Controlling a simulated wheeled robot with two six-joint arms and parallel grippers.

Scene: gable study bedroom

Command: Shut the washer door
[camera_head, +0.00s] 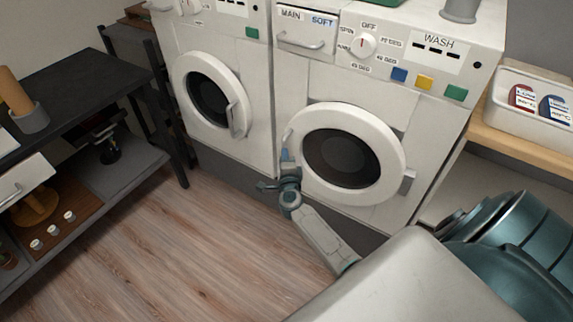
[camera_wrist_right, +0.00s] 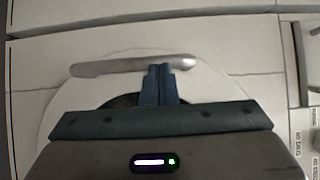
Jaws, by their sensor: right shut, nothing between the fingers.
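The washer (camera_head: 452,72), with WASH on its panel, is the right of two white front-loading machines in the head view. Its round white door (camera_head: 391,146) with dark glass lies near flush with the front; I cannot tell if a small gap remains. A pale handle (camera_head: 288,136) is on the door's left edge, and a grey hinge-like piece (camera_head: 408,182) on its right. My right gripper (camera_head: 287,155) is shut and empty at the door's left edge, below the handle. In the right wrist view its closed fingertips (camera_wrist_right: 159,68) overlap the handle bar (camera_wrist_right: 105,67); contact is unclear. My left gripper is out of view.
A second machine (camera_head: 170,62) with a shut-looking door stands left of the washer. A dark shelf unit (camera_head: 95,55) is at far left. A wooden shelf (camera_head: 520,143) holding a white bin (camera_head: 508,100) is at right. The wood floor (camera_head: 190,240) in front is clear.

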